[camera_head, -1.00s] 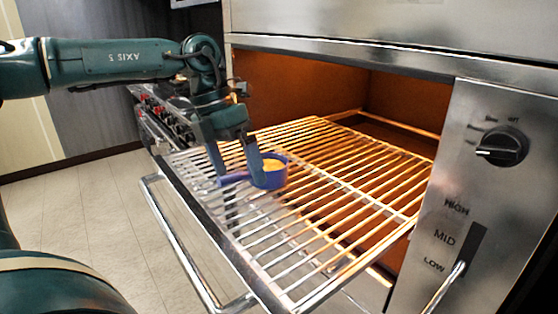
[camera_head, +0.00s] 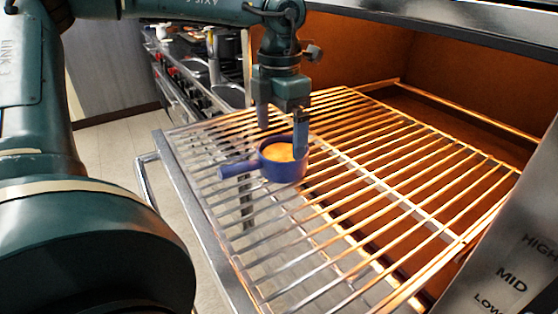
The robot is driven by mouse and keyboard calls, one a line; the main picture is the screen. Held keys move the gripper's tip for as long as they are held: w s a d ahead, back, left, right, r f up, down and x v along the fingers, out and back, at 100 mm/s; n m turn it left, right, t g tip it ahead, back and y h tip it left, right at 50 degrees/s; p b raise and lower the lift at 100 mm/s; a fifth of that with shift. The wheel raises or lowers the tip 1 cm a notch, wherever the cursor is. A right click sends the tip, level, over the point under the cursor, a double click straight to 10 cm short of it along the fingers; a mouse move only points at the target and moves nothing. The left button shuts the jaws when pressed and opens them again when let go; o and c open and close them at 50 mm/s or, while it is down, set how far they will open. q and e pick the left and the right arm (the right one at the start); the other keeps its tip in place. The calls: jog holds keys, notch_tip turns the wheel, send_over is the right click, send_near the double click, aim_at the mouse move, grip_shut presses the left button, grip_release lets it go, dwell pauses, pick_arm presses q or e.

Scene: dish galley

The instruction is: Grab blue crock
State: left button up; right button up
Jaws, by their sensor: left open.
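The blue crock (camera_head: 283,168) is a small round pot with a stub handle pointing left and orange-yellow contents. It stands upright on the wire rack (camera_head: 390,210), near the rack's left side. My left gripper (camera_head: 283,136) comes down from above with its fingers pointing down. It is open, one finger at the back left of the crock and the other at its right rim. Whether the fingers touch the crock I cannot tell. My right gripper is not in view.
The rack reaches out of an orange-lit oven (camera_head: 460,75). A slanted control panel (camera_head: 510,270) stands at the lower right. A stove (camera_head: 195,75) with pots is behind. The rest of the rack is bare.

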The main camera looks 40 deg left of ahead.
aim_at(278, 156)
pick_arm(q)
notch_tip(278, 156, down, 7)
jog(key=shift+a+r+p, duration=0.15)
jog(key=shift+p, duration=0.15)
jog(key=c, duration=1)
jog(key=shift+w+r, duration=0.1)
jog(key=shift+c, duration=1)
jog(key=shift+r, duration=0.1)
